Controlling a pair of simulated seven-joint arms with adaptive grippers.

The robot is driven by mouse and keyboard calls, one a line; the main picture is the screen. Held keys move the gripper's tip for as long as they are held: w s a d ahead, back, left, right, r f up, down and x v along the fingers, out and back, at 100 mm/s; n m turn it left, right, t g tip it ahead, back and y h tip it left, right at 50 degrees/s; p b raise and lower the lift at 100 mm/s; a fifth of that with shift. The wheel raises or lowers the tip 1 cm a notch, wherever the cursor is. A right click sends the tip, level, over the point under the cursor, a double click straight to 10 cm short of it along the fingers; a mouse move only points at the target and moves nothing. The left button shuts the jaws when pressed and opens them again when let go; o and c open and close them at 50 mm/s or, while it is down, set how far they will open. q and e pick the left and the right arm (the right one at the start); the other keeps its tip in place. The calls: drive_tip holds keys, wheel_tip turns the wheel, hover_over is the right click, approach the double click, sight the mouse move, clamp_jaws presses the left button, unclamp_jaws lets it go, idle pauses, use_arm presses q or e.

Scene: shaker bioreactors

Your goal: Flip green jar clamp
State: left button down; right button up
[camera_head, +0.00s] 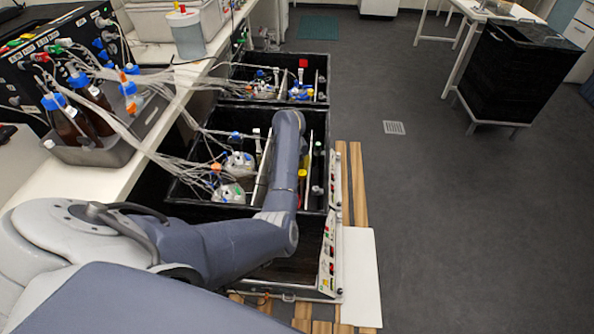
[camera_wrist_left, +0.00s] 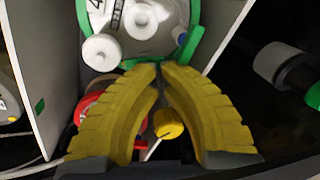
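In the left wrist view, a jar (camera_wrist_left: 150,42) with a metallic top, a label and a white cap stands at the top. A green clamp (camera_wrist_left: 193,45) runs around its edge. My left gripper (camera_wrist_left: 159,68) has yellow fingers whose tips are nearly together at the clamp's near edge. I cannot tell whether they touch or pinch the clamp. A yellow knob (camera_wrist_left: 168,124) shows between the bowed fingers, below the tips. In the head view, my left arm reaches over the middle shaker box and hides its gripper. My right gripper is not in view.
The wrist view shows a white divider wall (camera_wrist_left: 38,60) at left, a red cap (camera_wrist_left: 92,108) behind the left finger and a grey cylindrical part (camera_wrist_left: 285,65) at right. In the head view, a far shaker box (camera_head: 270,78) holds more bottles.

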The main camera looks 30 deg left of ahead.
use_arm(q)
drive_tip(key=shift+w+d+f+g+y, duration=0.15)
drive_tip(key=shift+f+g+y, duration=0.4)
drive_tip(key=shift+g, duration=0.25)
drive_tip(key=shift+r, duration=0.1)
drive_tip(key=shift+s+a+r, duration=0.25)
drive_tip(key=shift+s+a, duration=0.25)
drive_tip(key=shift+s, duration=0.1)
drive_tip(key=shift+r, duration=0.1)
wheel_tip(320, 180, up, 14)
drive_tip(key=w, duration=0.1)
drive_tip(key=shift+d, duration=0.4)
idle(0.5)
